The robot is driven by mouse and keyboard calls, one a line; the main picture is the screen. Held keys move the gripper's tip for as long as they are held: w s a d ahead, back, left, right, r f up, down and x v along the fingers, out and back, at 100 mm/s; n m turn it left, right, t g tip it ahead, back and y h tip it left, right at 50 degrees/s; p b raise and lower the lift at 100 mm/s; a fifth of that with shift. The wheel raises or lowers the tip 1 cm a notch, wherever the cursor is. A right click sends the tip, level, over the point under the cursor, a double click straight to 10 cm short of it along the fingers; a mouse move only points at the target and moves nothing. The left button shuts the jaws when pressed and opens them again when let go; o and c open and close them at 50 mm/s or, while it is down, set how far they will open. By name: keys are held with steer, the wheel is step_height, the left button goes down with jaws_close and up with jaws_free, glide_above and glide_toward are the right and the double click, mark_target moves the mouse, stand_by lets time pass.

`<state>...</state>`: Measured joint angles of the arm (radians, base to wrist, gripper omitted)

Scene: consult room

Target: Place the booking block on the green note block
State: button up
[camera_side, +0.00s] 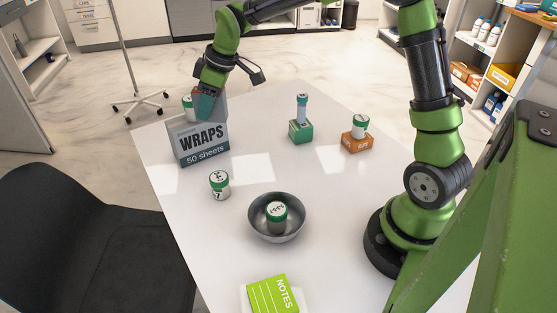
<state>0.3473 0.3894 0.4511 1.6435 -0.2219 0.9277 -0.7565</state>
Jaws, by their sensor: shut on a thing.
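The green note block (272,296) lies at the near edge of the white table, with "NOTES" lettering and white lines on its top. It sits on a pale sheet or base, partly cut off by the picture's bottom edge. My gripper (205,106) is at the far left of the table, pointing down by the WRAPS box, well away from the note block. It is shut on a teal-grey thing with a small red mark, which I take to be the booking block (204,103). Its outline blends with the jaws and no lettering on it is readable.
The WRAPS box (203,146) stands beside my gripper, a green-lidded jar (188,109) behind it. Another jar (219,185) stands nearer. A metal bowl (292,233) holds a jar. A green box (300,133) and orange box (352,144) carry containers.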

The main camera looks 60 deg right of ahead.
steer(key=s+a+n+g+y, duration=0.1)
steer(key=s+a+n+g, duration=0.1)
steer(key=s+a+n, duration=0.75)
steer(key=n+g, duration=0.5)
steer(key=n, duration=0.6)
glide_above(274, 311)
steer(key=d, duration=0.1)
step_height(274, 311, down, 6)
steer(key=shift+w+d+f, duration=0.1)
steer(key=shift+w+f, duration=0.1)
steer(key=shift+f, duration=1)
steer(key=shift+w+a+f, duration=0.1)
steer(key=shift+w+f, duration=0.05)
steer(key=shift+f, duration=1)
steer(key=shift+w+d+f, duration=0.1)
steer(key=shift+w+f, duration=0.1)
steer(key=shift+f, duration=1)
steer(key=shift+f, duration=0.1)
steer(key=o, duration=1.1)
